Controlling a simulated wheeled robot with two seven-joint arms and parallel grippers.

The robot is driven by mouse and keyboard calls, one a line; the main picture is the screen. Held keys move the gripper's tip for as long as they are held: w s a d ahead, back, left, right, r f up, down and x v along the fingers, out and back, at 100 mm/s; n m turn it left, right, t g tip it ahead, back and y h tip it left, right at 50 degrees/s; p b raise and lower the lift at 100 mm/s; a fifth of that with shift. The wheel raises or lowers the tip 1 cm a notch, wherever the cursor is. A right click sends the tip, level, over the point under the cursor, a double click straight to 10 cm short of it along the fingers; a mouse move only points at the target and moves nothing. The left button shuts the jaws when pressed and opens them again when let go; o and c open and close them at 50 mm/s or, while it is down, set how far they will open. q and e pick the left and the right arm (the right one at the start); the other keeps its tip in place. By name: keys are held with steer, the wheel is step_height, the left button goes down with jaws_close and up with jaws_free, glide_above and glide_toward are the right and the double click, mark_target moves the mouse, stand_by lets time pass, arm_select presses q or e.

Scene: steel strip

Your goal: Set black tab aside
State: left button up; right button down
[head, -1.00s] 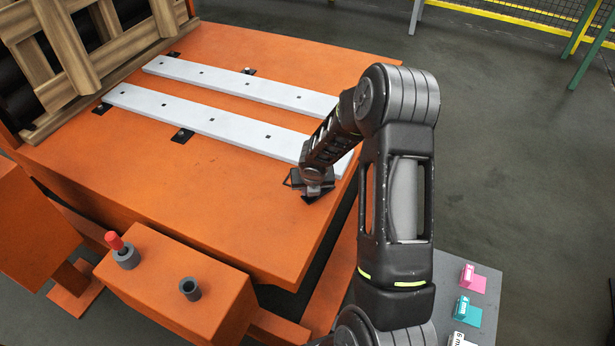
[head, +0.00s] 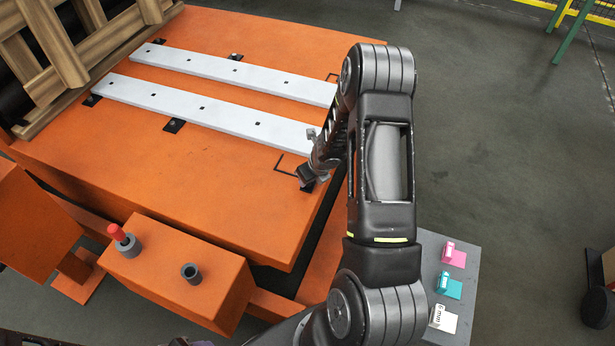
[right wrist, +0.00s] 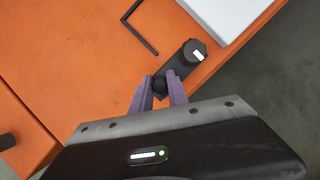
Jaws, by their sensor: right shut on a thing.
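My right gripper (right wrist: 160,84) is shut on one end of a black tab (right wrist: 183,63) with a round knob bearing a white label. In the head view the gripper (head: 308,178) is at the right edge of the orange table, beside the end of the nearer pale steel strip (head: 200,108). The tab is just outside a black L-shaped mark (right wrist: 140,30), which also shows in the head view (head: 285,166). I cannot tell whether the tab touches the table. My left gripper is not in view.
A second pale strip (head: 240,75) lies behind. Other black tabs sit along the strips, one at the near strip's front side (head: 174,126). A grey panel (head: 462,272) with pink, teal and white pieces stands at lower right. The orange table's front (head: 200,200) is clear.

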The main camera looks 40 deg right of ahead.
steer(key=c, duration=1.3)
jaws_free()
steer(key=p+v, duration=0.3)
steer(key=v, duration=0.4)
steer(key=shift+s+r, duration=0.2)
steer(key=shift+r, duration=0.15)
